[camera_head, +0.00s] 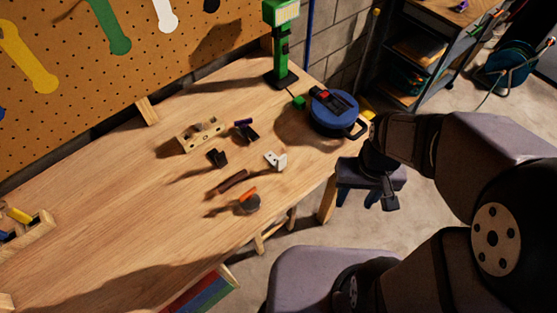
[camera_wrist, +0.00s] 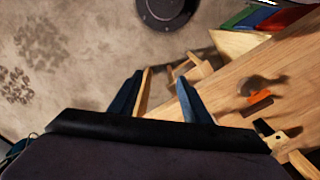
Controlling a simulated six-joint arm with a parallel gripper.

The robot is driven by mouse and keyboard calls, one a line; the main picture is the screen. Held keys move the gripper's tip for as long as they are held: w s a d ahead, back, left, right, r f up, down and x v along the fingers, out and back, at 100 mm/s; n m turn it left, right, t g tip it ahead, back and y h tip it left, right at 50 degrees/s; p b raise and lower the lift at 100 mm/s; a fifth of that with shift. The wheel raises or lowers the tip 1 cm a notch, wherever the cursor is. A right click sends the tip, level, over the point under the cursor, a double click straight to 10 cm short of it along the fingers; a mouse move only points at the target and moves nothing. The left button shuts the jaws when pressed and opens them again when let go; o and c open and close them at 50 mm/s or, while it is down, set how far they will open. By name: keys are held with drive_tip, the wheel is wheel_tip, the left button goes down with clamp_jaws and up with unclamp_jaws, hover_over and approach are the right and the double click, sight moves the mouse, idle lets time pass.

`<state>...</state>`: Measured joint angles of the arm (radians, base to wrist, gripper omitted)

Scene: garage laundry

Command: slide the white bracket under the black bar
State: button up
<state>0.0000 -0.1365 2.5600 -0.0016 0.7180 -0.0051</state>
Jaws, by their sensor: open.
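The white bracket (camera_head: 276,160) lies on the wooden workbench (camera_head: 110,205), toward its right side. A dark bar (camera_head: 231,181) lies to its left and nearer; whether this is the task's black bar I cannot tell. Black pieces stand farther back, one short block (camera_head: 217,158) and one with a purple part (camera_head: 246,132). My gripper (camera_head: 382,202) is right of the bench edge, apart from the bracket. In the wrist view my gripper (camera_wrist: 160,85) is open and empty, its fingers over the floor. A pale and black shape lies at that view's lower right; I cannot identify it.
A wooden block with holes (camera_head: 201,135), a blue round case (camera_head: 335,113) and a green lamp (camera_head: 280,45) stand at the back. An orange piece (camera_head: 248,194) lies by a dark disc (camera_head: 249,205). A stool (camera_head: 365,174) stands below my gripper. The bench's left middle is clear.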

drive_tip(key=shift+a+f, duration=0.1)
drive_tip(key=shift+f, duration=0.05)
drive_tip(key=c, duration=0.8)
drive_tip(key=shift+n+g, duration=0.3)
drive_tip(key=shift+n, duration=0.6)
drive_tip(key=a+f+b, duration=0.1)
drive_tip(key=f, duration=0.1)
drive_tip(key=s+a+f+b, duration=0.1)
drive_tip(key=f+b, duration=0.1)
drive_tip(key=shift+s+a, duration=0.1)
drive_tip(key=shift+a, duration=0.3)
clamp_jaws()
drive_tip(key=w+a+n+b, duration=0.1)
drive_tip(key=w+a, duration=0.2)
drive_tip(key=w+a+f+n+b, duration=0.1)
drive_tip(key=w+a, duration=0.1)
drive_tip(key=a, duration=0.1)
drive_tip(key=w+a+f+n+b, duration=0.1)
drive_tip(key=w+a, duration=0.2)
drive_tip(key=shift+w+a+b, duration=0.1)
drive_tip(key=shift+w+b, duration=0.25)
drive_tip(key=w+a+r+n, duration=0.1)
drive_tip(key=w+r+n, duration=0.2)
drive_tip(key=r+n, duration=0.1)
drive_tip(key=shift+w+a+r, duration=0.25)
drive_tip(key=shift+w+r, duration=0.1)
drive_tip(key=shift+r, duration=0.35)
